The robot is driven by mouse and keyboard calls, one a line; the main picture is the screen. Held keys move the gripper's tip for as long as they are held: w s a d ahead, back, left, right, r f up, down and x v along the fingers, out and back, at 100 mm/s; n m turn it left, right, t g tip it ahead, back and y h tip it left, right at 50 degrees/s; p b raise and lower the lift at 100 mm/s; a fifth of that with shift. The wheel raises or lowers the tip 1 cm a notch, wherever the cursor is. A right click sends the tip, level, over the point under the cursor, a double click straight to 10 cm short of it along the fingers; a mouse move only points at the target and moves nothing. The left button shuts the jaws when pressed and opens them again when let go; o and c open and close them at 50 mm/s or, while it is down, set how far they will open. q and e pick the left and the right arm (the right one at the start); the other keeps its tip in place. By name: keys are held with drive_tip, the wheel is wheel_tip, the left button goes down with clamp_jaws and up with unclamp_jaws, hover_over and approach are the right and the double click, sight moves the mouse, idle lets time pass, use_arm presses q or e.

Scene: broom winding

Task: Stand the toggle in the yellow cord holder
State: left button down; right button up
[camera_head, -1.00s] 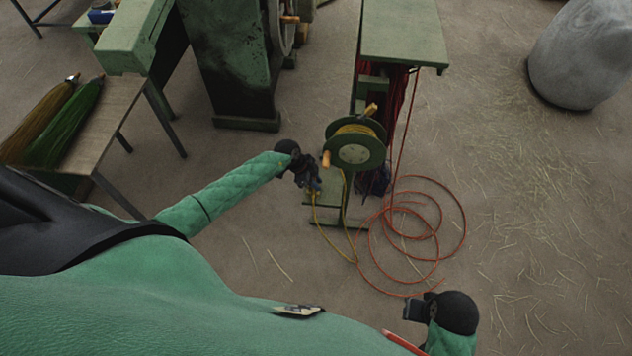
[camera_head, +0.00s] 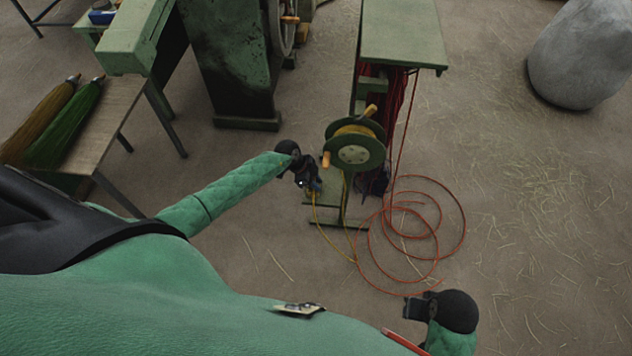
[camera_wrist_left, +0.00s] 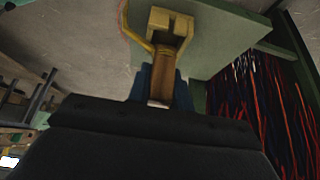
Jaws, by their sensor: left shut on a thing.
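My left gripper (camera_head: 315,187) is beside the green stand, just left of the cord reel. In the left wrist view its dark fingers (camera_wrist_left: 161,92) are shut on the toggle (camera_wrist_left: 163,68), a brownish wooden cylinder. The toggle points up the picture at the forked yellow cord holder (camera_wrist_left: 171,23) on the green plate. Its far end lies at the holder's opening; I cannot tell whether it sits inside. The yellow cord (camera_head: 319,228) hangs in a loop below the gripper. My right gripper (camera_head: 414,309) is low at the right, far from the stand; its jaws are unclear.
The green reel (camera_head: 357,152) with wooden handles is close to the left gripper. The green stand (camera_head: 404,35) has red cords beneath it. An orange-red cord (camera_head: 464,218) lies coiled on the floor. Brooms (camera_head: 68,120) lie on a bench at left.

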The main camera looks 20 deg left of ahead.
use_arm(q)
drive_tip(key=shift+f+b, duration=0.3)
drive_tip(key=shift+f, duration=0.45)
drive_tip(key=c, duration=1.5)
unclamp_jaws()
drive_tip(key=shift+c, duration=0.2)
drive_tip(key=p+v, duration=1)
drive_tip(key=v, duration=0.1)
